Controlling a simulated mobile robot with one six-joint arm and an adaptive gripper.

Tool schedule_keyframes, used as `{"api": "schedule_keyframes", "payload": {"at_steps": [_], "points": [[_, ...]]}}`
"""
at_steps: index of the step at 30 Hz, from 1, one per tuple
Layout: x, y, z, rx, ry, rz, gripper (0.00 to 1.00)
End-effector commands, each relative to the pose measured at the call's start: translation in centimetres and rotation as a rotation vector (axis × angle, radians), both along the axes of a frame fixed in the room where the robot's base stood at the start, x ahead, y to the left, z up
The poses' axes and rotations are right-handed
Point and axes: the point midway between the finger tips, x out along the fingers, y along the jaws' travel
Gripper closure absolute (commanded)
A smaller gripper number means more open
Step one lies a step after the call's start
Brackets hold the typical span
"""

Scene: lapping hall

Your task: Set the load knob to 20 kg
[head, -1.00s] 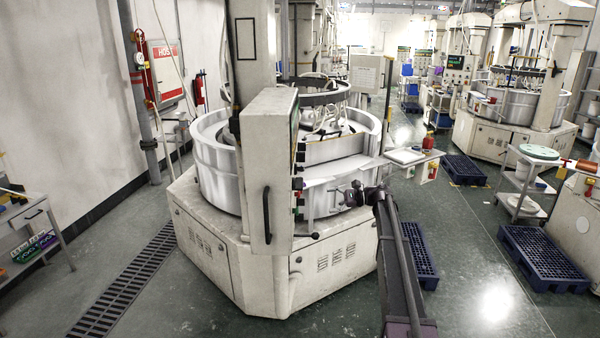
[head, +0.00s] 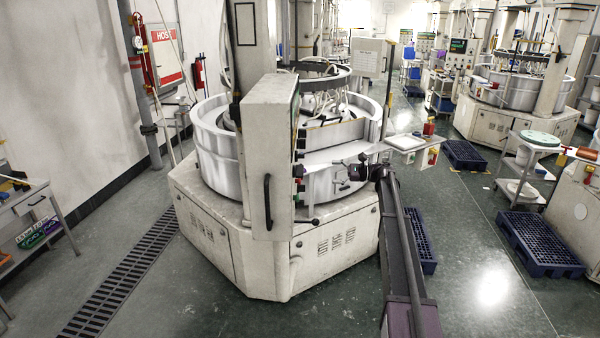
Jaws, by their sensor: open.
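The control cabinet (head: 268,160) is a pale box on the front of the lapping machine (head: 225,225), seen mostly from its side. Its control face (head: 297,150) is turned to the right and shows as a thin strip, with small red and dark controls (head: 299,171) sticking out along its lower part. I cannot tell which one is the load knob, and no scale or setting is readable. My gripper (head: 342,186) is small in the picture, to the right of these controls and apart from them, in front of the silver tub. It is open with nothing seen in it.
A small shelf with a white pad (head: 405,142) is just beyond my wrist. Blue pallets (head: 541,243) lie on the right; a floor grating (head: 125,270) runs on the left. Open floor lies in front.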

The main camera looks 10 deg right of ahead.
Motion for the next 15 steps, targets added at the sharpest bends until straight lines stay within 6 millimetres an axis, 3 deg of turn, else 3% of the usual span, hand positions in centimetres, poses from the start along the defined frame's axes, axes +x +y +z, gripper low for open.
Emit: {"api": "schedule_keyframes", "payload": {"at_steps": [15], "points": [[1.5,7.3,0.0,0.000,0.000,0.000,0.00]]}}
